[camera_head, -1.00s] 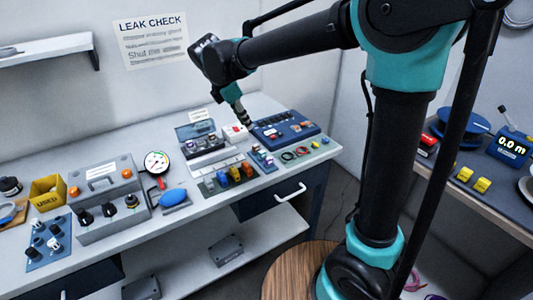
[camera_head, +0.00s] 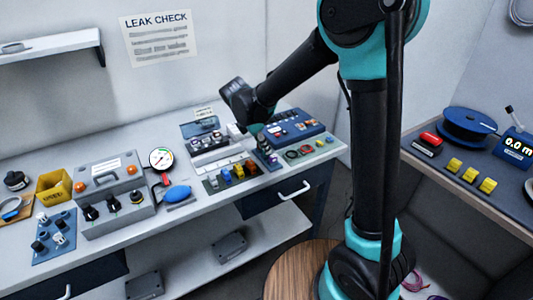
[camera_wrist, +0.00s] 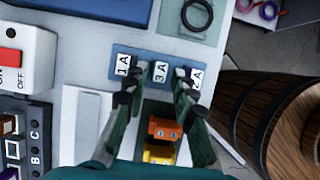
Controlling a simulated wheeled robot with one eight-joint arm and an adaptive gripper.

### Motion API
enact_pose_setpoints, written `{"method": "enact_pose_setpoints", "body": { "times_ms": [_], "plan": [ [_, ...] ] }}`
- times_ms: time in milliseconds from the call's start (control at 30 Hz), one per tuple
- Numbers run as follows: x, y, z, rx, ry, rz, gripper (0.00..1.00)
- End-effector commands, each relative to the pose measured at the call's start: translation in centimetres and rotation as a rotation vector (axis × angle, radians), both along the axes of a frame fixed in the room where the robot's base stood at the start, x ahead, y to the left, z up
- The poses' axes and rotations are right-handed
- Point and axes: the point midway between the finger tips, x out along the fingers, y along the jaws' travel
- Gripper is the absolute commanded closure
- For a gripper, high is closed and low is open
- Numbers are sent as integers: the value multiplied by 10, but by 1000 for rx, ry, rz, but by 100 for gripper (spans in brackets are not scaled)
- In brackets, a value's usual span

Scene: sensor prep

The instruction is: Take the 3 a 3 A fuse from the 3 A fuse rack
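The fuse rack is a blue strip with white labels reading 1A, 3A and 2A. The 3A label plate (camera_wrist: 160,72) is in the middle, at the upper centre of the wrist view. My gripper (camera_wrist: 157,95) is open, its two dark fingers apart on either side of the 3A position, with tips near the 1A and 2A labels. I cannot make out a separate 3 A fuse between the tips. In the head view my gripper (camera_head: 257,128) is above the rack (camera_head: 267,158), and its fingertips are mostly hidden.
An orange piece (camera_wrist: 165,129) and a yellow piece (camera_wrist: 158,153) show between the fingers, lower down. A white switch box (camera_wrist: 24,58) stands to the left. A green mat with a black ring (camera_wrist: 197,14) lies beyond the rack. A wooden round stool (camera_head: 300,268) is below the bench.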

Motion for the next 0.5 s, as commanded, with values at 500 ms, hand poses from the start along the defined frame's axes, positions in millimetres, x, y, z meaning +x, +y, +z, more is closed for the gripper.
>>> {"method": "enact_pose_setpoints", "body": {
  "times_ms": [500],
  "plan": [
    [3,-5,-15,-1,1,0,88]
  ]
}}
